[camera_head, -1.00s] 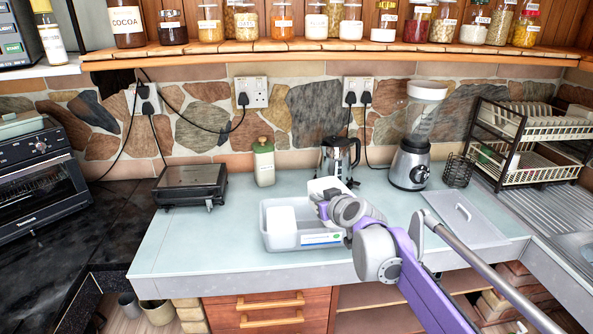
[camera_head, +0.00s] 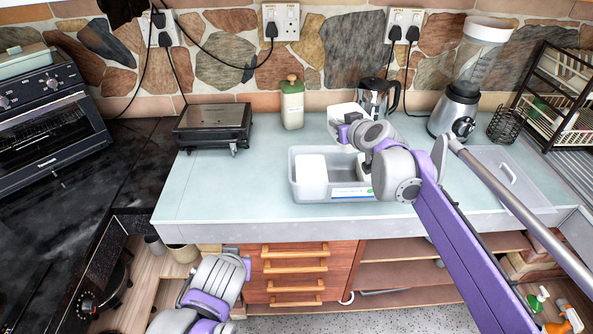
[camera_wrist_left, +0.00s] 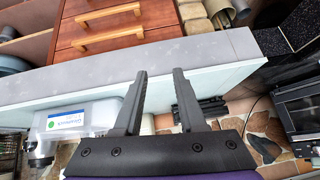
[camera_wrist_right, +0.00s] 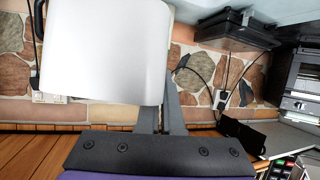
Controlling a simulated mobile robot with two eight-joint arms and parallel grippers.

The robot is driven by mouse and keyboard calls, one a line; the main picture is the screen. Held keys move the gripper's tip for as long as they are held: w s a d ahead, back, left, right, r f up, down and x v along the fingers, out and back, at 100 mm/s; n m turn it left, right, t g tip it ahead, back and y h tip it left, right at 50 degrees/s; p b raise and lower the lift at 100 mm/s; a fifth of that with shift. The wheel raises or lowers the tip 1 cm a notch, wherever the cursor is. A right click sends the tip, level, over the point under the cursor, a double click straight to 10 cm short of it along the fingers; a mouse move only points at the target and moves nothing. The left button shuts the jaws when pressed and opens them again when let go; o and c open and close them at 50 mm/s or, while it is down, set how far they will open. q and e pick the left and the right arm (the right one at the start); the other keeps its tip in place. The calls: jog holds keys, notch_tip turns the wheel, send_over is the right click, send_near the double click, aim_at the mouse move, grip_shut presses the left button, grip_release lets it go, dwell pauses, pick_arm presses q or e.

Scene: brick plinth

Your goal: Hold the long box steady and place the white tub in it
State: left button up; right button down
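The long box (camera_head: 320,194) is a pale translucent bin with a label on its front, standing on the counter. A white block-like tub (camera_head: 311,168) sits in its left part; my right arm partly hides its right part. My right gripper (camera_wrist_right: 163,118) is shut on another white tub (camera_wrist_right: 108,50), which also shows in the head view (camera_head: 343,111) above the box's back right. My left gripper (camera_wrist_left: 158,88) is open and empty in front of the counter edge. The box (camera_wrist_left: 98,115) lies to its left in the left wrist view.
A green-lidded canister (camera_head: 292,105), a cafetiere (camera_head: 372,100) and a blender (camera_head: 463,100) stand behind the box. A black appliance (camera_head: 213,125) is at back left. A flat grey lid-like panel (camera_head: 520,195) lies at right. The counter left of the box is clear.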

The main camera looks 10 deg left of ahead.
pick_arm(q)
jog(key=w+d+r+t, duration=0.3)
jog(key=w+d, duration=0.2)
jog(key=w, duration=0.6)
jog(key=w+d+r+t, duration=0.3)
jog(key=w+d, duration=0.2)
jog(key=w, duration=0.6)
jog(key=shift+n, duration=0.3)
jog(key=x, duration=1.1)
jog(key=shift+a+f, duration=0.1)
jog(key=shift+a, duration=0.15)
grip_shut()
